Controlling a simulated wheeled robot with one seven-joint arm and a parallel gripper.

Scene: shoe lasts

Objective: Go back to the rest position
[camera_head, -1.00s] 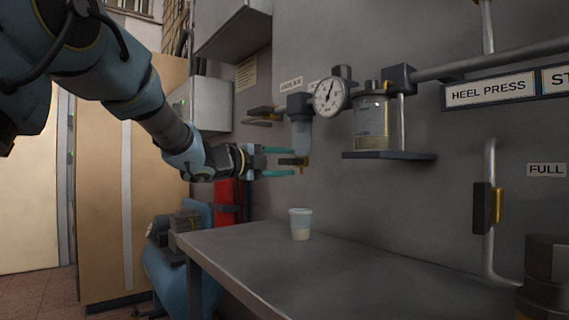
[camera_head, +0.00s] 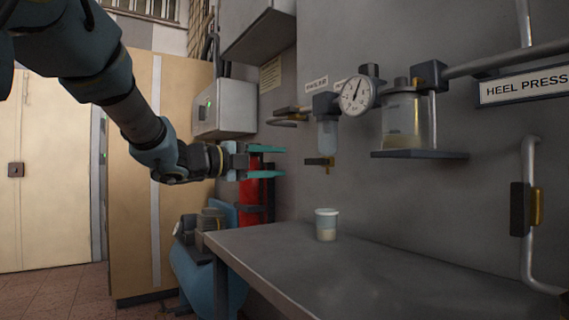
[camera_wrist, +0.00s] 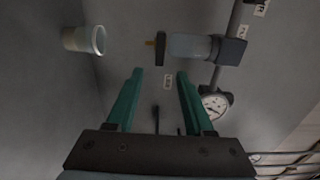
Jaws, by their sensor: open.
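My gripper (camera_head: 268,161) is open and empty, with teal fingers. In the head view it points right, to the left of the filter bowl (camera_head: 327,137) under the pressure gauge (camera_head: 357,96), with a gap between. The valve with a brass end (camera_head: 321,162) hangs at the bottom of the bowl. In the wrist view, my gripper (camera_wrist: 158,75) has nothing between its fingers. The bowl (camera_wrist: 188,46), the gauge (camera_wrist: 215,103) and a small cup (camera_wrist: 84,39) lie beyond the fingertips.
The cup (camera_head: 327,225) stands upright on the grey bench (camera_head: 300,262), holding pale liquid. A glass jar (camera_head: 404,121) sits on a wall shelf. A grey box (camera_head: 226,108), a red cylinder (camera_head: 250,187) and a blue machine (camera_head: 205,270) are near my arm. Open floor shows at left.

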